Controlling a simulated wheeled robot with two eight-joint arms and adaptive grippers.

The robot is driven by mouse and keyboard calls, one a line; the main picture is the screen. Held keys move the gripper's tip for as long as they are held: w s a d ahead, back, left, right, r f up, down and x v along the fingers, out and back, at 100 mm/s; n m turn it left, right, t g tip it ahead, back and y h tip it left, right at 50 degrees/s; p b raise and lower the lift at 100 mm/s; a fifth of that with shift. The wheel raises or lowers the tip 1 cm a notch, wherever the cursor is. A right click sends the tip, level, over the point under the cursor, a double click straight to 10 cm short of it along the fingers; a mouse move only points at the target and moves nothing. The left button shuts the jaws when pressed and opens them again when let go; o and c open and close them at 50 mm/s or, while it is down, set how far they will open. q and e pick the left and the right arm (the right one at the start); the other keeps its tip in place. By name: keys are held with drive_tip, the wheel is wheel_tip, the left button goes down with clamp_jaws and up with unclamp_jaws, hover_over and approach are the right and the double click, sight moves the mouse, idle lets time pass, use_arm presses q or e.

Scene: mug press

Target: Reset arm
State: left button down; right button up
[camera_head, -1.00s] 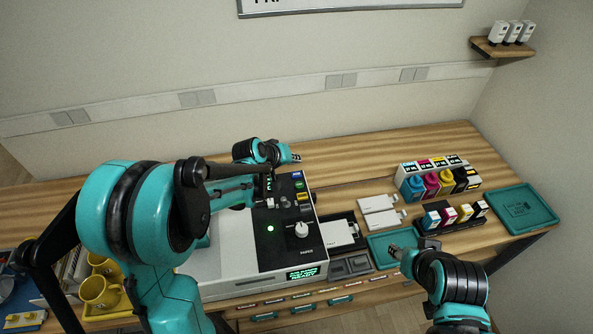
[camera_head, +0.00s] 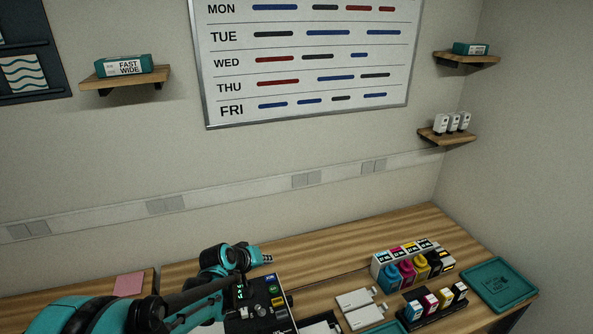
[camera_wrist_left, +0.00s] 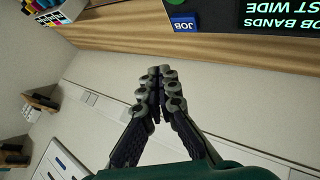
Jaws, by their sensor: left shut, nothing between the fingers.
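My left gripper (camera_head: 268,259) is shut and empty, above the bench behind the machine's control panel. In the left wrist view its two fingers (camera_wrist_left: 160,75) meet at the tips with nothing between them. The dark control panel (camera_head: 262,308) of the machine is partly hidden behind my arm and cut off by the bottom edge. Its corner (camera_wrist_left: 225,17) also shows in the wrist view with a blue JOB button (camera_wrist_left: 184,23). My right gripper is out of view.
Ink bottles (camera_head: 421,265) in a white rack and small cartridges (camera_head: 445,300) stand on the wooden bench (camera_head: 330,247), with a teal tray (camera_head: 497,281) at the right. A whiteboard (camera_head: 310,60) and shelves (camera_head: 125,78) are on the wall. The back strip of the bench is clear.

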use_arm(q)
drive_tip(key=s+a+m+y+b, duration=0.1)
drive_tip(key=s+b, duration=0.1)
drive_tip(key=s, duration=0.7)
drive_tip(key=s+a+m+y+b, duration=0.1)
drive_tip(key=s+b, duration=0.1)
drive_tip(key=s, duration=0.8)
drive_tip(key=s+a+f+m+g+y+b, duration=0.1)
drive_tip(key=s+a+y+b, duration=0.1)
drive_tip(key=s, duration=0.7)
drive_tip(key=shift+s+a+m, duration=0.1)
drive_tip(key=shift+s+m, duration=0.2)
drive_tip(key=shift+m, duration=0.1)
drive_tip(key=shift+w, duration=0.1)
idle(0.7)
drive_tip(key=w+d+r+p, duration=0.1)
drive_tip(key=w+r+p, duration=0.1)
drive_tip(key=w+r, duration=0.15)
drive_tip(key=r+n+t+h+p, duration=0.1)
drive_tip(key=n+h+p, duration=0.3)
drive_tip(key=p, duration=0.4)
hover_over(268, 279)
wheel_tip(268, 279, down, 9)
drive_tip(key=b, duration=0.7)
drive_tip(key=shift+r, duration=0.15)
